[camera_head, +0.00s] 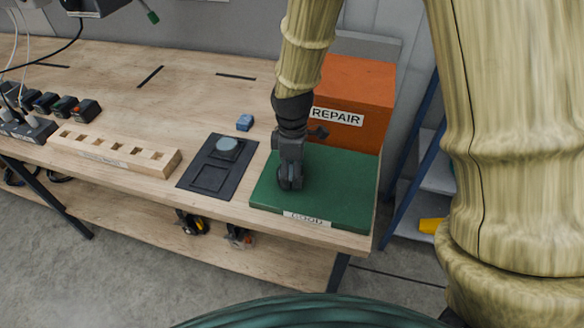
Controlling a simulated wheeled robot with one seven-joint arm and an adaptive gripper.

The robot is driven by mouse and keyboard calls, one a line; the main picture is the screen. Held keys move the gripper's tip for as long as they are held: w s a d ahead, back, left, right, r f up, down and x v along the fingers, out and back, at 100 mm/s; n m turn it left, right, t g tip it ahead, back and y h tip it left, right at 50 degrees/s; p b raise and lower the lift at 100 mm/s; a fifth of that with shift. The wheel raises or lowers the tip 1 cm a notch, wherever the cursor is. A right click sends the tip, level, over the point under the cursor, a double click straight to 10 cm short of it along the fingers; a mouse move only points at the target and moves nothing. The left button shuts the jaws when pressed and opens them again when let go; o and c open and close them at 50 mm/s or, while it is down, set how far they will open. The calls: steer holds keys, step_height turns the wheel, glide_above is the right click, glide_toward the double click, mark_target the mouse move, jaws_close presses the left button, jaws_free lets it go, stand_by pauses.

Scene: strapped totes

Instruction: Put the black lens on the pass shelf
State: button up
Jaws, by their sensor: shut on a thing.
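My gripper (290,180) points down over the left part of a green board (338,180), low at its surface. The gripper is shut on a small dark thing at its fingertips, consistent with the black lens; dark fingers hide most of it, so its shape is unclear. I cannot tell whether it touches the board. The green board lies at the right end of the workbench, with a white label on its front edge that is hard to read. No label reading "pass" can be made out.
An orange box (357,95) labelled REPAIR stands behind the green board. Left of the board is a black mat (208,178) with a grey-blue disc (228,146).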

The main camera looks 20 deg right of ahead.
mark_target(292, 173)
steer(key=shift+f, duration=0.1)
steer(key=shift+f, duration=0.1)
steer(key=o, duration=1.2)
steer(key=shift+c, duration=0.2)
step_height(292, 173, up, 12)
steer(key=b, duration=0.2)
steer(key=shift+b, duration=0.3)
